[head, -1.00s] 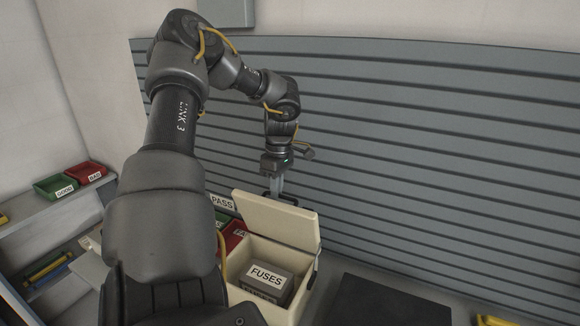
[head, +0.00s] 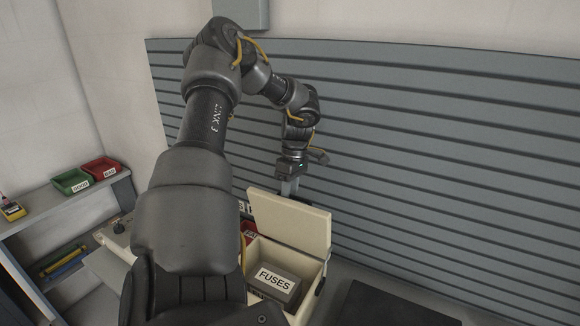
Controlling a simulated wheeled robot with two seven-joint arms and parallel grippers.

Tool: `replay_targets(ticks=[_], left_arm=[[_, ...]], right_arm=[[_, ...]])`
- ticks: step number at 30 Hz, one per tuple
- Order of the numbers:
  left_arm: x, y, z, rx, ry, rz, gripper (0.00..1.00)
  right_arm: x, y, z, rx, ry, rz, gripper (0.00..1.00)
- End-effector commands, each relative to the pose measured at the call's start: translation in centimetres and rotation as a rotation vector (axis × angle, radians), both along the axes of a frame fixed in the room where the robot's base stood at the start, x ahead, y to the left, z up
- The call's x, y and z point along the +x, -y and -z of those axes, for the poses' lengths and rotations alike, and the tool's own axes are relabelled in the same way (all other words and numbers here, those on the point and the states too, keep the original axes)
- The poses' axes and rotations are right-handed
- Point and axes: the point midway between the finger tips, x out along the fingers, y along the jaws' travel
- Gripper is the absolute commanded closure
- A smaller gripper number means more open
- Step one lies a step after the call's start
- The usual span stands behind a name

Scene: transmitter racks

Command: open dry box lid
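The cream dry box (head: 310,268) stands on the counter at the lower middle of the head view. Its lid (head: 290,220) is raised and stands tilted up at the back of the box. A dark grey box labelled FUSES (head: 274,284) sits inside. My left gripper (head: 288,190) points down just behind the top edge of the lid. Its fingertips are partly hidden by the lid, so I cannot tell whether they touch it or how far apart they are. My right gripper is out of the picture.
Green (head: 72,182) and red (head: 102,168) bins sit on a shelf at the left. A red bin (head: 249,232) is partly hidden beside the dry box. A dark mat (head: 395,305) lies to the right. A grey slatted wall (head: 430,150) rises close behind my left gripper.

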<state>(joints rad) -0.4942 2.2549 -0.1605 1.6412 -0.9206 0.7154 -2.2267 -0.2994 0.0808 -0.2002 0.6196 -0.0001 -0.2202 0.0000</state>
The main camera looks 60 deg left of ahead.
Motion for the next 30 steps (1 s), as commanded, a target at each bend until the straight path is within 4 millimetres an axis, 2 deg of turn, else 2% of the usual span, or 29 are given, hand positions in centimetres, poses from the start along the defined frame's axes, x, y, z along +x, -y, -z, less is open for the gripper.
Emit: replay_targets(ticks=[7,10,22,25,30], left_arm=[[0.1,-0.1,-0.4,0.003,0.001,-0.001,0.67],[0.3,-0.3,-1.2,0.006,0.001,0.0,0.67],[1.7,-1.2,-8.6,0.007,0.0,-0.002,0.67],[1.9,-1.4,-9.7,0.003,-0.001,-0.001,0.67],[2.1,-1.4,-10.5,0.0,-0.001,-0.001,0.67]], right_arm=[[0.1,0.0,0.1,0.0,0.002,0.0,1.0],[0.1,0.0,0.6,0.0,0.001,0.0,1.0],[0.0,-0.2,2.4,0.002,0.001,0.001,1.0],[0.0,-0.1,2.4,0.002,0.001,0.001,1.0],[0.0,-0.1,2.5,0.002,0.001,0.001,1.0]])
